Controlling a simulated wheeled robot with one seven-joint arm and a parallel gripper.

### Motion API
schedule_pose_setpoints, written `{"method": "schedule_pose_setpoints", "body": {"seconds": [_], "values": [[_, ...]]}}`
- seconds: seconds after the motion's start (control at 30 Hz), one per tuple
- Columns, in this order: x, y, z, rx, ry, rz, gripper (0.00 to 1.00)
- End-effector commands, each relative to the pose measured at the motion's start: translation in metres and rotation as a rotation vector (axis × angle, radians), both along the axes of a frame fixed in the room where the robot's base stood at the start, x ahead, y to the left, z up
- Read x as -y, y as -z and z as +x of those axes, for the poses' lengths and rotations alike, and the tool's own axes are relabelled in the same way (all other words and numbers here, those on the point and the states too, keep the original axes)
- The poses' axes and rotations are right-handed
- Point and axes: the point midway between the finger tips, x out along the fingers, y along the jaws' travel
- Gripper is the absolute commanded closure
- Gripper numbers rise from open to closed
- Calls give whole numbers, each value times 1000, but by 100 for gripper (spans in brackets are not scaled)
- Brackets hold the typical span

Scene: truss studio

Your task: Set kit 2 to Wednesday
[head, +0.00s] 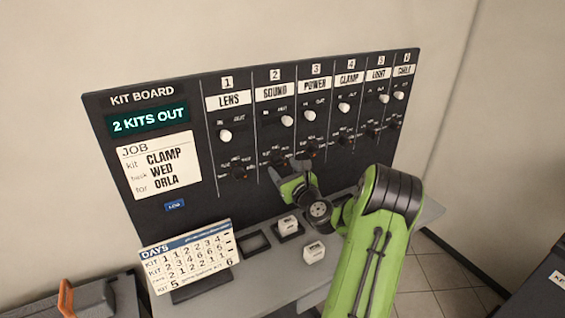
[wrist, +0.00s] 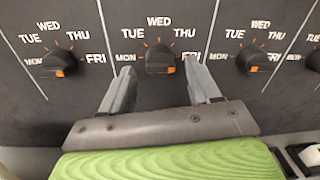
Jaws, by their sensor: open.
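The black kit board (head: 207,185) stands upright with numbered columns; column 2 (head: 275,75) is labelled SOUND. My gripper (head: 287,170) is at the lower part of column 2, largely covering its day dial. In the wrist view my open fingers (wrist: 160,82) stand on either side of a black dial (wrist: 158,60), which appears to be the column 2 one. Nothing is clamped. Its labels run MON to FRI, with WED at the top. An orange mark shows at its lower right; I cannot tell which day it is set to.
Neighbouring dials sit close at left (wrist: 57,65) and right (wrist: 250,62). A DAYS chart (head: 187,258) stands on the grey shelf, beside white cubes (head: 314,252). A job card (head: 160,165) reads CLAMP, WED, ORLA. An orange-handled case (head: 85,300) is at lower left.

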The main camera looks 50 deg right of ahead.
Motion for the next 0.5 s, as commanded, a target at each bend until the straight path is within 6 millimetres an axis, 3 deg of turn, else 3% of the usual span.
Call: {"method": "schedule_pose_setpoints", "body": {"seconds": [0.13, 0.37, 0.5], "values": [[4, -1, 11, 0, 0, 0, 38], [4, 1, 12, -1, 0, 0, 38], [4, 1, 12, -1, 0, 0, 60]]}}
